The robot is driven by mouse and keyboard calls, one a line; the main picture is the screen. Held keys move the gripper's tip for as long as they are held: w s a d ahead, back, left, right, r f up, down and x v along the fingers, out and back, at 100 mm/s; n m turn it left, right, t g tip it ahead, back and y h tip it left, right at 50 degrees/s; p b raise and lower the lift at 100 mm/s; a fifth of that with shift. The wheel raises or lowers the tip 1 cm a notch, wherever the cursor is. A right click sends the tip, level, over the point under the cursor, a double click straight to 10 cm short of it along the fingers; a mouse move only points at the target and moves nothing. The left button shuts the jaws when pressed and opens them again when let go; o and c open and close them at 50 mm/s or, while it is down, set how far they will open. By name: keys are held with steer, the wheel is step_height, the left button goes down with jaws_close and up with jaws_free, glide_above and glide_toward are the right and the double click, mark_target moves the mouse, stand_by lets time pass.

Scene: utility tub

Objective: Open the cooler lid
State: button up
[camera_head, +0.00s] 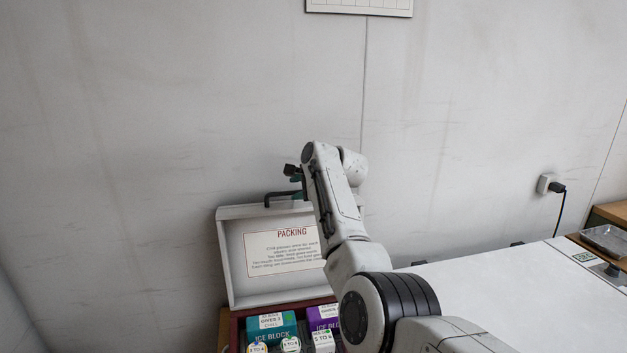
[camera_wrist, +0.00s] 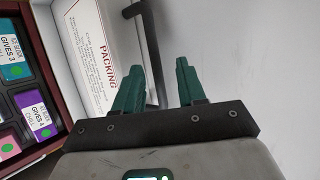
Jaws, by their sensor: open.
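The cooler's pale lid (camera_head: 236,269) stands raised, tilted back near the wall, with a PACKING label (camera_head: 285,250) on its inner face. The lid also shows in the wrist view (camera_wrist: 121,35). Its dark bar handle (camera_head: 279,196) sticks out at the top edge and also shows in the wrist view (camera_wrist: 149,45). The dark red cooler body (camera_head: 235,332) stands open below. My gripper (camera_head: 294,175) is at the handle, partly hidden by my arm. In the wrist view its green fingers (camera_wrist: 157,80) are apart, with the bar's end appearing between them; contact cannot be told.
Inside the cooler are a teal ice block box (camera_head: 270,330), a purple one (camera_head: 323,316) and small labelled items. A broad white surface (camera_head: 490,290) with dark fittings at its back edge lies to the right. The wall (camera_head: 180,120) is close behind the lid. A plug (camera_head: 549,184) is at right.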

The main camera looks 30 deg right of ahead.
steer(key=b+v, duration=0.1)
steer(key=v, duration=0.7)
stand_by(0.5)
steer(key=s+a+f+n+g+h, duration=0.1)
steer(key=s+f+n+g, duration=0.25)
steer(key=s+f, duration=0.9)
steer(key=s+a+f+n+g+h, duration=0.15)
steer(key=s+f+n, duration=0.35)
steer(key=s+f, duration=0.8)
steer(key=s+a+f+n+g, duration=0.1)
steer(key=s+a+f+n, duration=0.1)
steer(key=s, duration=0.8)
steer(key=s+a+f+n+g, duration=0.2)
steer(key=s+f, duration=0.4)
steer(key=s, duration=0.4)
steer(key=s+a+f+n+g, duration=0.2)
steer(key=s+a+f+n, duration=0.2)
steer(key=s, duration=0.6)
steer(key=shift+f+n, duration=0.35)
steer(key=shift+n, duration=0.7)
